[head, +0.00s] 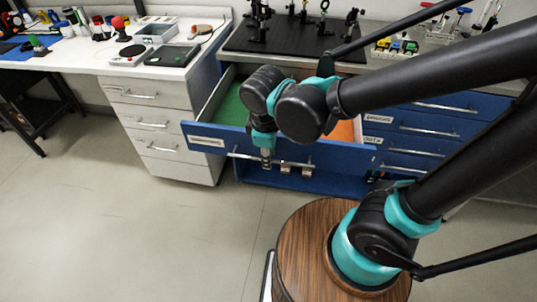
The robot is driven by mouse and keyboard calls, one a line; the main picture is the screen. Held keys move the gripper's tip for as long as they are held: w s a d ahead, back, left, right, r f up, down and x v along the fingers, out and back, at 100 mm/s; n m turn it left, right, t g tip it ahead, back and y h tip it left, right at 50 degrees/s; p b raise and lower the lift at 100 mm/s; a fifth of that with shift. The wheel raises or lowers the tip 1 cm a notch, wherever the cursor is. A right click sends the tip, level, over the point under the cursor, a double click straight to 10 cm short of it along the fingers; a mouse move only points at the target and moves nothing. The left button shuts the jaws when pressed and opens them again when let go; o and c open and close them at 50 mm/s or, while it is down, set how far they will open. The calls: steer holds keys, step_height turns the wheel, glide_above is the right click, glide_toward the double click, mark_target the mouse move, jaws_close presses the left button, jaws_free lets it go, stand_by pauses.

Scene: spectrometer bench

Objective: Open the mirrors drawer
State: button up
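A wide blue drawer (210,137) in the bench's left column is pulled well out. Its white label (205,142) is too small to read, so I cannot confirm that it is the mirrors drawer. Green lining shows inside at the left and orange at the right. A long metal handle bar (243,156) runs along its front. My gripper (267,161) points down at this handle, left of its middle. My arm's joints hide part of the drawer's inside and front. The fingers are too small and overlapped to tell whether they are shut on the bar.
More blue drawers (415,126) with metal handles are closed at the right. A white drawer unit (150,95) stands at the left, also closed. A black optical board (290,40) with mounts lies on the bench top. The floor (120,235) at the front left is clear.

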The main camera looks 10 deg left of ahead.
step_height(320, 180, up, 12)
steer(key=s, duration=0.2)
steer(key=shift+s, duration=0.15)
stand_by(0.5)
steer(key=shift+f, duration=0.15)
